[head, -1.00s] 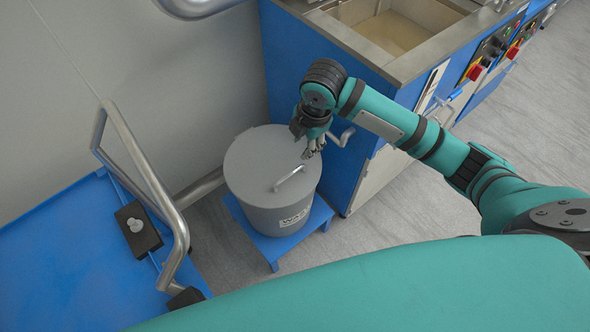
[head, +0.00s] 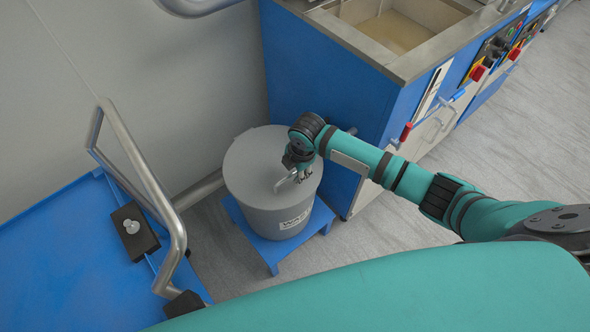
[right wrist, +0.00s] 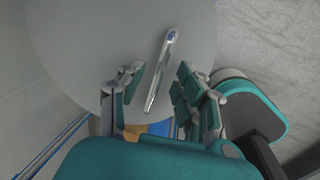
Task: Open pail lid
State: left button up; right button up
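The grey pail (head: 283,218) stands on a small blue stand, with its flat grey lid (head: 250,165) on top. A metal bar handle (right wrist: 161,72) crosses the lid in the right wrist view. In the head view the handle (head: 285,183) is partly hidden by my right gripper (head: 299,177). My right gripper is open over the lid. In the right wrist view its fingers (right wrist: 158,90) are spread on either side of the handle, with gaps visible. My left gripper is not in view.
A blue cabinet with a sink (head: 400,35) stands behind and right of the pail. A bent metal rail (head: 150,180) and blue platform (head: 60,260) are at left. The blue stand (head: 268,250) is under the pail. Grey floor (head: 370,225) is open at right.

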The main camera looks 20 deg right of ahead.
jog(key=shift+f, duration=0.15)
jog(key=shift+c, duration=0.4)
grip_shut()
